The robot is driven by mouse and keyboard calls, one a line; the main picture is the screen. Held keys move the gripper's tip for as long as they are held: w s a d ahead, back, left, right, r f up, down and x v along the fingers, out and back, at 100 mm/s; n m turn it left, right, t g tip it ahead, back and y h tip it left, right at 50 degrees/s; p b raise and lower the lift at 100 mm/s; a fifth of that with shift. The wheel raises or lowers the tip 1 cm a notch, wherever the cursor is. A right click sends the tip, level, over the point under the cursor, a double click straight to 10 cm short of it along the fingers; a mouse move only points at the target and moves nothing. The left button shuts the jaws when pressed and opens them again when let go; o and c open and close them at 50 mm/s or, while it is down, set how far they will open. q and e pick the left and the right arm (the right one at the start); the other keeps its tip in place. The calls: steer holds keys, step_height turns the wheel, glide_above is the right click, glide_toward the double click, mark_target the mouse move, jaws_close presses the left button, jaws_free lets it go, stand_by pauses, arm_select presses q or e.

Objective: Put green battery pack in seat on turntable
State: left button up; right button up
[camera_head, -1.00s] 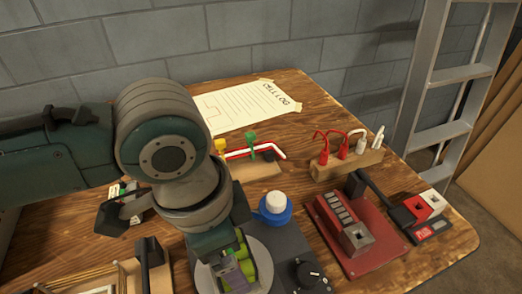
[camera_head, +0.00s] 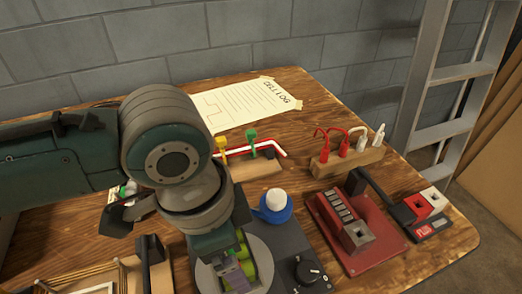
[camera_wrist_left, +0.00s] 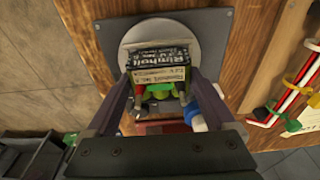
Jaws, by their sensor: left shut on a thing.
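The green battery pack (camera_head: 250,268) is at the round grey turntable (camera_head: 204,278), at the bottom of the head view. My left gripper (camera_head: 236,272) points down and is shut on it. In the left wrist view the pack (camera_wrist_left: 158,68) shows a dark and pale printed label and green parts, between my two fingers. The turntable disc (camera_wrist_left: 160,31) lies behind it. The seat is hidden by the pack and gripper, so I cannot tell whether the pack is in it. My right gripper is not in view.
A blue bottle with a white cap (camera_head: 275,207) stands close right of my gripper. A black knob (camera_head: 307,271) is on the turntable's base. A red device (camera_head: 348,233) sits further right. A wooden block with red and white leads (camera_head: 346,160) stands behind.

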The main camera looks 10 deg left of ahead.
arm_select(q)
steer(key=shift+f, duration=0.15)
steer(key=o, duration=1.6)
steer(key=shift+c, duration=0.2)
step_height(320, 180, up, 7)
steer(key=p, duration=0.8)
